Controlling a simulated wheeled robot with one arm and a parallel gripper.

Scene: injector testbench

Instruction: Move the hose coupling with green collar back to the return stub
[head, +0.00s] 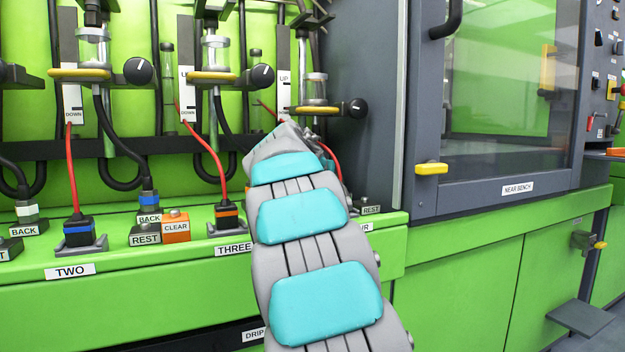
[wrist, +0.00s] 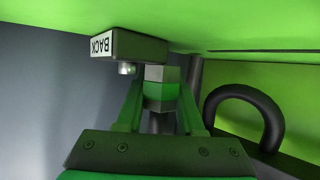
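In the wrist view, my gripper (wrist: 162,90) has a finger on each side of the hose coupling with green collar (wrist: 161,74) and looks shut on it. The coupling has a grey end and a green band, with a dark hose part below it in the picture. The return stub (wrist: 126,69) is a short silver peg on a dark block labelled BACK (wrist: 128,45). The coupling is just right of this stub in the picture, apart from it. In the head view my own arm hides the gripper, the coupling and this stub.
A black hose loop (wrist: 245,95) curves at right in the wrist view. In the head view, other couplings with blue (head: 150,199) and orange (head: 227,212) collars stand on the green bench ledge (head: 160,300). A grey cabinet (head: 510,100) stands at right.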

